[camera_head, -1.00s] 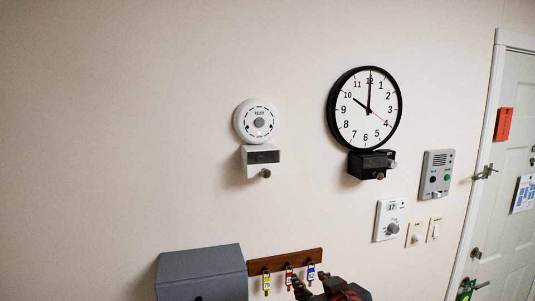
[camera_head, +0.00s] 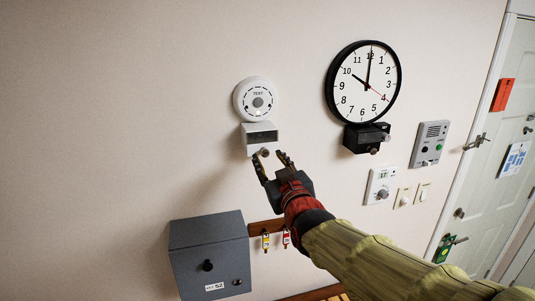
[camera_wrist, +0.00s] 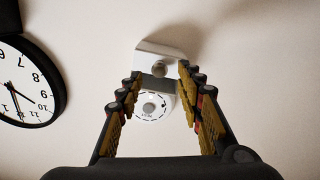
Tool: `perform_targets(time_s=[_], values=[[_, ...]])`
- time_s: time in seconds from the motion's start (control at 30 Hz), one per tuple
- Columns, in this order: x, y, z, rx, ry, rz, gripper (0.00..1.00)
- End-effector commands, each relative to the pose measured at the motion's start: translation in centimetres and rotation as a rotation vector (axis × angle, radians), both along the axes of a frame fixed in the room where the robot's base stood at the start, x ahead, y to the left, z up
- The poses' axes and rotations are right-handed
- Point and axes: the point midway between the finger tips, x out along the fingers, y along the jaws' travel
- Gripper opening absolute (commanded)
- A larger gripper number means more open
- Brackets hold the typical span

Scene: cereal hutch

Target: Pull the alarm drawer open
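The alarm is a round white disc marked TEST (camera_head: 258,99) on the wall. Right below it sits a small white box-shaped drawer (camera_head: 249,138) with a dark front panel and a round knob (camera_head: 265,152). I cannot see any gap that shows the drawer pulled out. My gripper (camera_head: 269,161) is open just below the knob, fingers pointing up toward it. In the wrist view, the drawer (camera_wrist: 150,51) and its knob (camera_wrist: 159,69) appear upside down between the fingertips (camera_wrist: 159,75). Neither finger clearly touches the knob.
A black-rimmed clock (camera_head: 363,82) with a black box (camera_head: 362,138) and knob hangs to the right. A grey cabinet (camera_head: 208,240) and a key rack (camera_head: 257,228) are below. An intercom (camera_head: 429,144) and thermostat (camera_head: 381,186) are farther right.

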Motion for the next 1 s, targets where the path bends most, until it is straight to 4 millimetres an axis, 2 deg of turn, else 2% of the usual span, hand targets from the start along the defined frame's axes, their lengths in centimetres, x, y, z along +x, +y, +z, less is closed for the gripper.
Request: perform_targets(time_s=[0.1,0.23,0.6,1.0], values=[[1.4,0.4,0.1,0.000,0.000,0.000,0.37],[2.3,0.7,0.1,0.000,0.000,0.000,0.37],[2.7,0.8,0.0,0.000,0.000,0.000,0.37],[2.7,0.8,0.1,0.000,0.000,0.000,0.14]])
